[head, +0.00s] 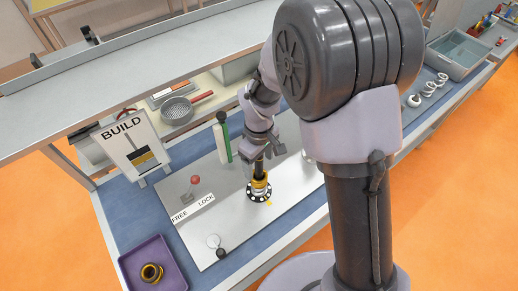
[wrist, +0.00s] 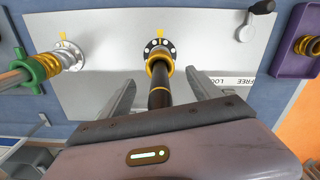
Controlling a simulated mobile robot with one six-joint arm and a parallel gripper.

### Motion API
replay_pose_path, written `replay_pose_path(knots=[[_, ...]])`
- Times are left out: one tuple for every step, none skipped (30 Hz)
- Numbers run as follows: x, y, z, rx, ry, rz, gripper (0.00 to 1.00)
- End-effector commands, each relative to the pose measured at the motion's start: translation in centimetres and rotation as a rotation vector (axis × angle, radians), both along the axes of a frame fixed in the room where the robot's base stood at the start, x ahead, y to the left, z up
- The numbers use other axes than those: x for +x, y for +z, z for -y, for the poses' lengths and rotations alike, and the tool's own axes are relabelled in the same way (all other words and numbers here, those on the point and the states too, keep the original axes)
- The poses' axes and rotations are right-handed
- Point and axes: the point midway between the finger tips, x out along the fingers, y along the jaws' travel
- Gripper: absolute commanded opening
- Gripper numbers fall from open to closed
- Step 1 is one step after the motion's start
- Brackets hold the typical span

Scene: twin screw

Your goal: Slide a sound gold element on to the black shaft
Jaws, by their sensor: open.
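The black shaft (wrist: 159,97) stands up from a round black-and-white flange (head: 259,193) on the metal plate. A gold element (wrist: 160,64) is around the shaft low down, close to the flange; it also shows in the head view (head: 260,184). My gripper (wrist: 162,84) is open, one finger on each side of the shaft, with gaps to both and nothing held. In the head view my gripper (head: 260,148) is at the shaft's upper part and hides its top. Another gold element (head: 151,272), with dark parts, lies in the purple tray (head: 135,256).
A second shaft with a green collar (wrist: 30,71) and silver and gold elements stands left in the wrist view. A BUILD sign (head: 128,142) stands at the plate's left. A red-knobbed lever (head: 195,180) is by the FREE/LOCK label (head: 191,208). An overhead shelf (head: 130,65) crosses behind.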

Motion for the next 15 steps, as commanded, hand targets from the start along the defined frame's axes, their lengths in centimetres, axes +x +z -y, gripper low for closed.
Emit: replay_pose_path(knots=[[0.1,0.9,0.0,0.0,0.0,0.003,0.72],[0.1,1.6,0.0,0.001,0.0,0.004,0.72],[0.1,2.7,0.0,0.001,-0.001,0.005,0.72],[0.1,3.6,0.0,0.002,-0.001,0.006,0.72],[0.2,4.5,-0.1,0.002,-0.001,0.006,0.72],[0.1,5.8,0.0,0.002,0.0,0.006,0.72],[0.1,6.9,0.0,0.002,0.0,0.006,0.72],[0.1,7.9,0.0,0.002,-0.001,0.006,0.72],[0.1,9.3,0.0,0.002,-0.001,0.006,0.72],[0.1,10.3,0.0,0.002,-0.001,0.006,0.72],[0.1,11.2,0.0,0.001,-0.001,0.005,0.72],[0.1,12.3,0.0,0.002,-0.002,0.004,0.72],[0.1,13.1,0.0,0.002,-0.001,0.004,0.72],[0.1,13.8,0.0,0.001,0.0,0.004,0.72],[0.1,14.6,0.0,0.001,-0.001,0.004,0.72]])
